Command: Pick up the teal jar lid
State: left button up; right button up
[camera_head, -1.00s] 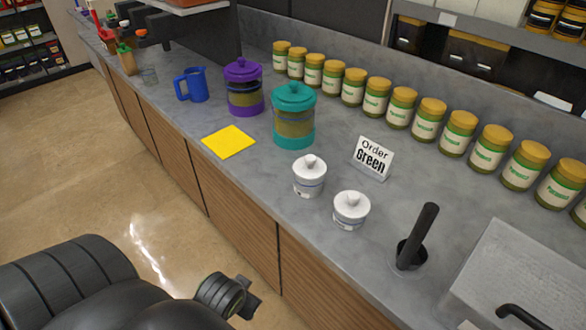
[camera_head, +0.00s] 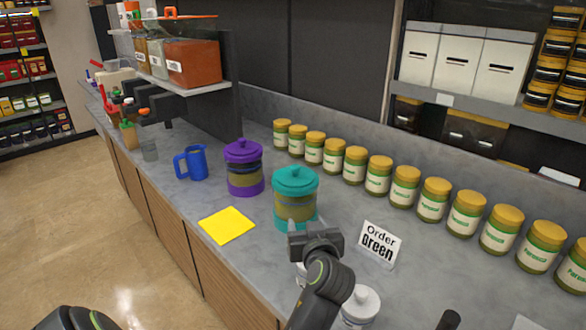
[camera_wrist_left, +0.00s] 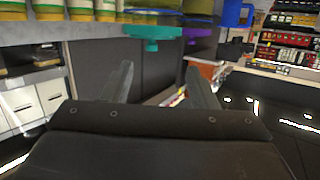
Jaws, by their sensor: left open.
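The teal jar lid (camera_head: 295,181) sits on a jar with a teal base (camera_head: 282,222), upright on the counter. The lid has a round knob on top. My left gripper (camera_head: 315,232) is in front of the jar's lower right side, below the lid's height in the picture, and holds nothing. In the left wrist view, which looks upside down, the lid (camera_wrist_left: 150,32) hangs at the top, beyond the two spread fingers (camera_wrist_left: 160,68). A gap shows between the fingers and the lid. My right gripper is not in view.
A purple-lidded jar (camera_head: 243,168) stands close left of the teal one, with a blue mug (camera_head: 196,163) farther left. A yellow square (camera_head: 227,225) lies in front. An order sign (camera_head: 379,243), a white jar (camera_head: 360,305) and a row of gold-lidded jars (camera_head: 405,187) are to the right.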

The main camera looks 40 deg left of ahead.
aim_at(294, 176)
jog(key=i+j, duration=0.2)
jog(key=j, duration=0.15)
jog(key=i+j+z, duration=0.15)
jog(key=j, duration=0.25)
jog(key=i+j, duration=0.2)
jog(key=j, duration=0.15)
